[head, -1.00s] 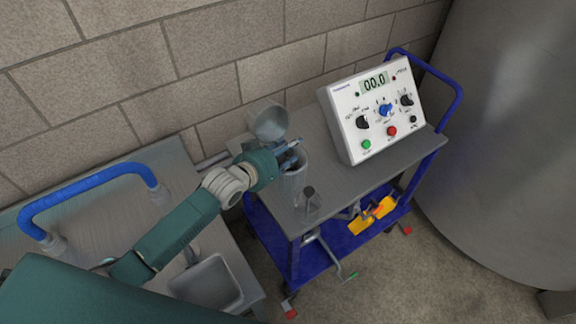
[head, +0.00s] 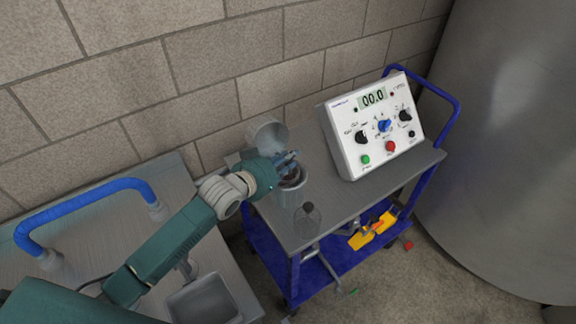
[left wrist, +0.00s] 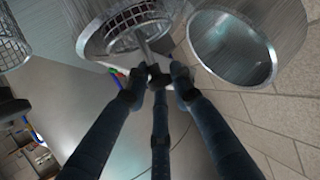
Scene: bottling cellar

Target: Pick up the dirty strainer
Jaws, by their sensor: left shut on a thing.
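The dirty strainer (left wrist: 135,22) is a dark mesh basket with a reddish-brown tint, inside an open metal housing (left wrist: 100,38) in the left wrist view. In the head view the housing (head: 291,196) stands on the cart top, with a brownish ring inside its mouth. My left gripper (head: 288,162) is over this mouth. In the left wrist view its fingers (left wrist: 158,78) are shut on a thin part at the strainer's top. The strainer's lower body is hidden in the housing. My right gripper is not in view.
An open metal cylinder or lid (head: 266,133) is just behind the housing. A second mesh strainer (head: 307,215) stands in front on the cart (head: 335,203). A control box (head: 375,125) reading 00.0 is at right. A sink (head: 203,300) and blue hose (head: 85,190) are left.

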